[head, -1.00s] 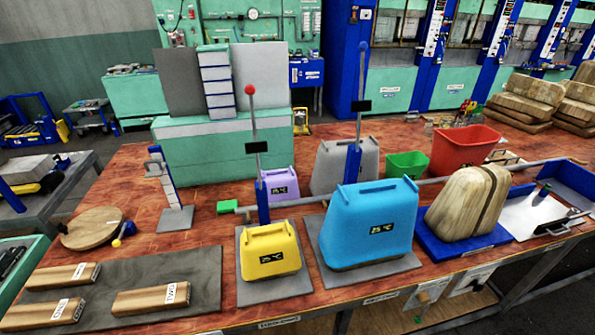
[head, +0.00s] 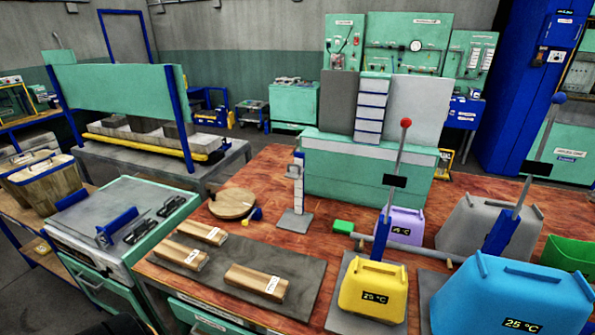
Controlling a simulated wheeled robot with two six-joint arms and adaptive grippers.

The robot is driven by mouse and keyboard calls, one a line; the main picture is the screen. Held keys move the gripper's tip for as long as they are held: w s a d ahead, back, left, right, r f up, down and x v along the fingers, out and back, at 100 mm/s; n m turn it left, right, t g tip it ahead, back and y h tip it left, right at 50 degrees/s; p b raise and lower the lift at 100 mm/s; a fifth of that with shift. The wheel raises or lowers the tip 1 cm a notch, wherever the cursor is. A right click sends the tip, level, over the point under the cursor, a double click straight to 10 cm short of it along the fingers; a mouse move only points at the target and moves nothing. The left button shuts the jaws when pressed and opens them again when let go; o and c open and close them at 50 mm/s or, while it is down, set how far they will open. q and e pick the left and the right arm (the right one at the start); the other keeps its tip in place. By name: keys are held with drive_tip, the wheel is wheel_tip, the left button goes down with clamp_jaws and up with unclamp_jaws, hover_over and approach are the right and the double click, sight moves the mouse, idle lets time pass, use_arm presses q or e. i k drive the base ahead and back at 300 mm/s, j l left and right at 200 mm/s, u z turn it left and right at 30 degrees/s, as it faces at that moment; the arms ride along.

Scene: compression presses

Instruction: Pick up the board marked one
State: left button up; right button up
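Three wooden boards with white labels lie on a dark grey mat (head: 228,254) at the table's left end. One board (head: 201,233) lies at the back, one (head: 179,253) lies front left, and one (head: 252,283) lies to the right. The right board's label seems to read TWO. The front-left label looked like ONE in the earlier frame, but the labels are too small now to read surely. Neither of my grippers is in view.
A yellow press weight (head: 372,290) and a blue one (head: 515,300) stand right of the mat. A round wooden disc (head: 232,203) and a small upright stand (head: 297,190) are behind it.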

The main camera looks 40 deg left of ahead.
sight(188, 258)
drive_tip(key=u, duration=2.25)
